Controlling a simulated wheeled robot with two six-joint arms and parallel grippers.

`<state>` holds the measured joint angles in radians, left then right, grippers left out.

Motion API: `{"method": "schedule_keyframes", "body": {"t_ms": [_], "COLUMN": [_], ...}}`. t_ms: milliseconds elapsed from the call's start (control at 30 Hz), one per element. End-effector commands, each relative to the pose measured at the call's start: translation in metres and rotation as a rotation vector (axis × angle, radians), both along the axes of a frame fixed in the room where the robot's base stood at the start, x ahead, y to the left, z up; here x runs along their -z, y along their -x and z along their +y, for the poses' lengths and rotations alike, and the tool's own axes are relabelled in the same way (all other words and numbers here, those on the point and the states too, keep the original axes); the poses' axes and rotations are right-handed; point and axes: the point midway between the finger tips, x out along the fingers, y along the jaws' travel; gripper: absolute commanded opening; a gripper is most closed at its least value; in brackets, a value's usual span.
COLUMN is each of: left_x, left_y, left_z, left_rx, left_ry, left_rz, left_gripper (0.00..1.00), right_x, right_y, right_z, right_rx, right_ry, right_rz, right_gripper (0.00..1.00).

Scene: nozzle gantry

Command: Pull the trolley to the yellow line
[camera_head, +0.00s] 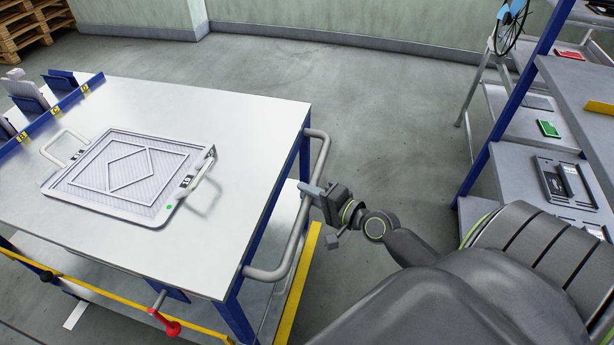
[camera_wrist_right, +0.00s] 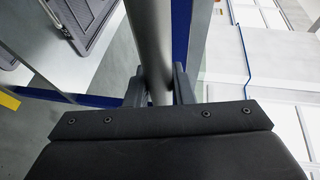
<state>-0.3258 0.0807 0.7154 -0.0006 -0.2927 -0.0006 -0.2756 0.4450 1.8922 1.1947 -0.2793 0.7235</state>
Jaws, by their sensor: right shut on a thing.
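The trolley (camera_head: 240,110) has a white top, blue legs and a grey tube handle (camera_head: 296,237) along its right end. My right gripper (camera_head: 311,192) is shut around the upright run of this handle. In the right wrist view the handle tube (camera_wrist_right: 150,40) passes between the two fingers of my right gripper (camera_wrist_right: 159,88). A yellow strip (camera_head: 298,285), which looks like the yellow line, runs low beside the trolley's right end, just beyond the handle. The trolley and my arm hide part of it. My left gripper is not in view.
A grey tray (camera_head: 125,175) with two handles lies on the trolley top. A yellow bar (camera_head: 110,295) and a red knob (camera_head: 171,325) are at the trolley's near side. Blue-framed shelves (camera_head: 505,110) stand at right. Open floor (camera_head: 400,110) lies between trolley and shelves.

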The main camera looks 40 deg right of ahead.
Motion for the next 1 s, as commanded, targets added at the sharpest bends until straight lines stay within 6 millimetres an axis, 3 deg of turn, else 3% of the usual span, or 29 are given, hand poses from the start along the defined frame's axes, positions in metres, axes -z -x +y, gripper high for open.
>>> {"method": "schedule_keyframes", "body": {"t_ms": [267, 300, 467, 867, 1000], "left_x": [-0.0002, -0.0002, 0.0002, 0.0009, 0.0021], "left_y": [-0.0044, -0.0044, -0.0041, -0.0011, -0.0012], "left_z": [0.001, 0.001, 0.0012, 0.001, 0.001], "left_rx": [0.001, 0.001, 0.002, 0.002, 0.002], "left_ry": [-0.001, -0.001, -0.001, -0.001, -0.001], "left_rz": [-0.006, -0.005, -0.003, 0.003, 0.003], "left_gripper": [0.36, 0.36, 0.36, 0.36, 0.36], "right_x": [0.0034, 0.0034, 0.0027, 0.001, 0.0003], "right_y": [0.0026, 0.0027, 0.0022, 0.0017, 0.0104], "right_z": [-0.001, -0.001, -0.0009, -0.0007, -0.0034], "right_rx": [0.0, 0.0, -0.001, 0.0, 0.0], "right_ry": [0.004, 0.004, 0.003, 0.002, 0.003], "right_rz": [0.009, 0.009, 0.008, 0.004, 0.004], "right_gripper": [0.0, 0.23, 0.43, 0.43, 0.43]}}
